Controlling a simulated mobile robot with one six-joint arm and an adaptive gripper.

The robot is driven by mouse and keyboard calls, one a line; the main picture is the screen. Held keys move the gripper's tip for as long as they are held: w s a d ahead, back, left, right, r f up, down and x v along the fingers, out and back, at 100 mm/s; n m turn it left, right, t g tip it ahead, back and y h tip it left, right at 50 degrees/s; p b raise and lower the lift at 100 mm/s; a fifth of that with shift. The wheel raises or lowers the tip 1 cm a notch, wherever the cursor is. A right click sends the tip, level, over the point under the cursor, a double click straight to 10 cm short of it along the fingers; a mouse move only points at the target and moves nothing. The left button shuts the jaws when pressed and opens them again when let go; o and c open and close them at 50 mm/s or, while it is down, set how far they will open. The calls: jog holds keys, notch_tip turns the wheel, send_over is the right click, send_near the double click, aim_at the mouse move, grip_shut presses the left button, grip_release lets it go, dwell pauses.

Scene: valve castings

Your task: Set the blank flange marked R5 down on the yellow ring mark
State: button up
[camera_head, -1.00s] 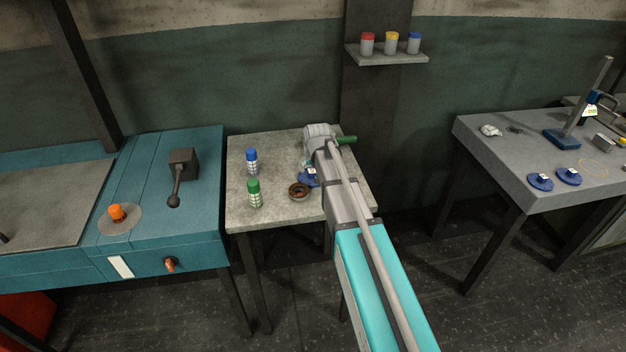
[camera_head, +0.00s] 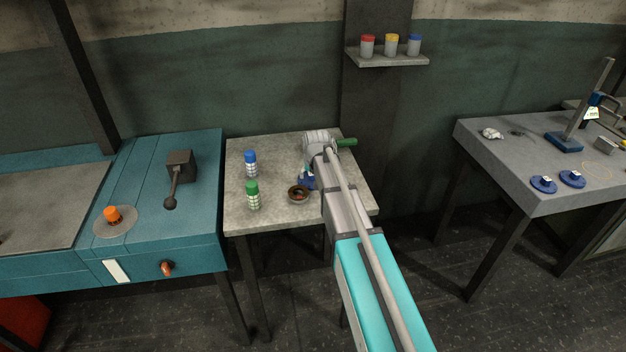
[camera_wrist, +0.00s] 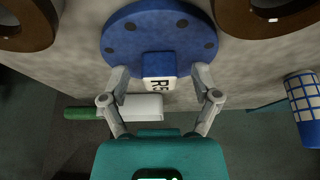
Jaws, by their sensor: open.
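The blue blank flange (camera_wrist: 120,40) lies on the small grey table, with a block-shaped grip (camera_wrist: 160,62) whose white label reads R and what looks like 5. In the head view the flange (camera_head: 306,182) is partly hidden by my arm. My gripper (camera_wrist: 161,76) is open, with one fingertip on each side of the grip; I cannot tell whether they touch it. The yellow ring mark (camera_head: 597,171) is a thin outline on the grey table at the right and looks empty.
A brown-rimmed ring part (camera_head: 299,194), a green-capped bottle (camera_head: 253,197) and a blue-capped bottle (camera_head: 250,164) stand near the flange. A green-handled tool (camera_wrist: 85,113) lies beside it. Two other blue flanges (camera_head: 543,185) (camera_head: 572,179) lie near the ring mark.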

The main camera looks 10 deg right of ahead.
jog(key=shift+c, duration=0.3)
grip_shut()
jog(key=shift+r, duration=0.2)
notch_tip(320, 180, up, 3)
jog(key=p, duration=0.3)
jog(key=shift+f, duration=0.15)
jog(key=s+d+r+p, duration=0.6)
jog(key=s+r+p, duration=0.4)
jog(key=s, duration=0.2)
jog(key=shift+d, duration=0.35)
jog(key=shift+s, duration=0.1)
dwell(0.3)
